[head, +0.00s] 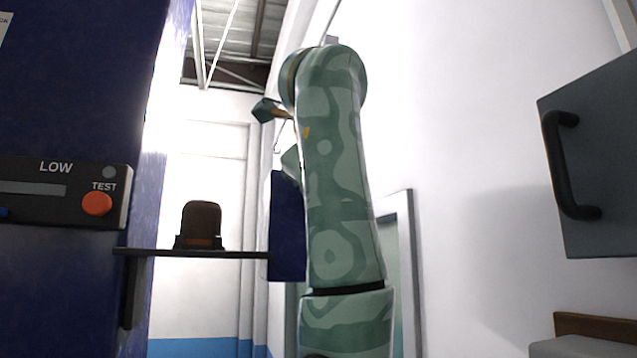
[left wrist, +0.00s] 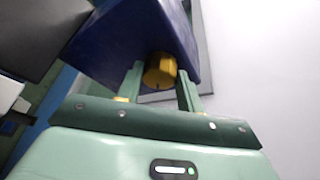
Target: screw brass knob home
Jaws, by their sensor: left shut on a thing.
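The brass knob (left wrist: 160,70) shows in the left wrist view as a yellow, faceted round piece against the dark blue box (left wrist: 112,42). My left gripper (left wrist: 161,82) has one finger on each side of the knob and is shut on it. The knob's far side and its seat in the box are hidden. In the head view, a dark blue panel (head: 286,228) shows beside my camouflage-green arm. The knob cannot be made out there, and I cannot tell where my left fingertips are in that view. My right gripper is in neither view.
A blue cabinet with a LOW panel (head: 45,192) and an orange TEST button (head: 97,204) stands at left. A shelf (head: 200,254) carries a brown object (head: 201,222). A grey door with a black handle (head: 560,165) is at right. White wall lies between.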

